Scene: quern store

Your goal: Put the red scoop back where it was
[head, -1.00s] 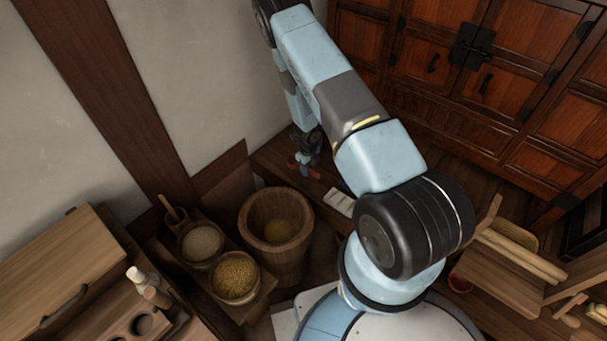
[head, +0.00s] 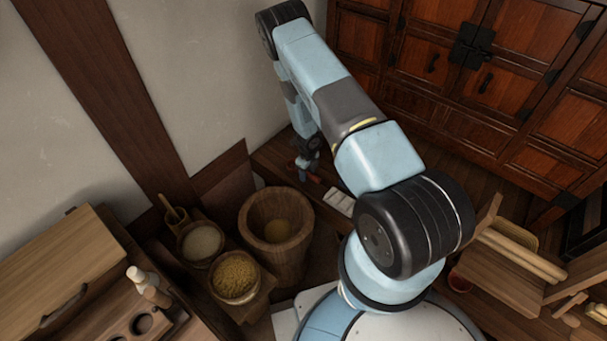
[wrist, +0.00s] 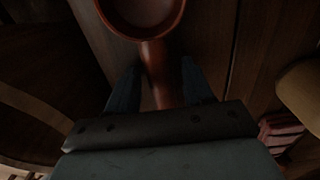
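The red scoop (wrist: 158,60) shows in the wrist view, its round bowl at the top edge and partly cut off, its handle running down toward my gripper. My gripper (wrist: 161,75) has one finger on each side of the handle, close to it. I cannot tell whether both fingers press on it. In the head view my gripper (head: 308,172) is low by the wall, over the dark wooden bench behind the large wooden mortar. Only a small bit of red (head: 317,180) shows beside the fingers there; the rest of the scoop is hidden.
The wooden mortar (head: 252,214) stands left of my gripper. Two grain-filled bowls, one pale (head: 201,243) and one yellow (head: 236,277), sit left of it. A white divided tray (head: 340,201) lies right of my gripper. A wooden cabinet (head: 470,95) stands behind.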

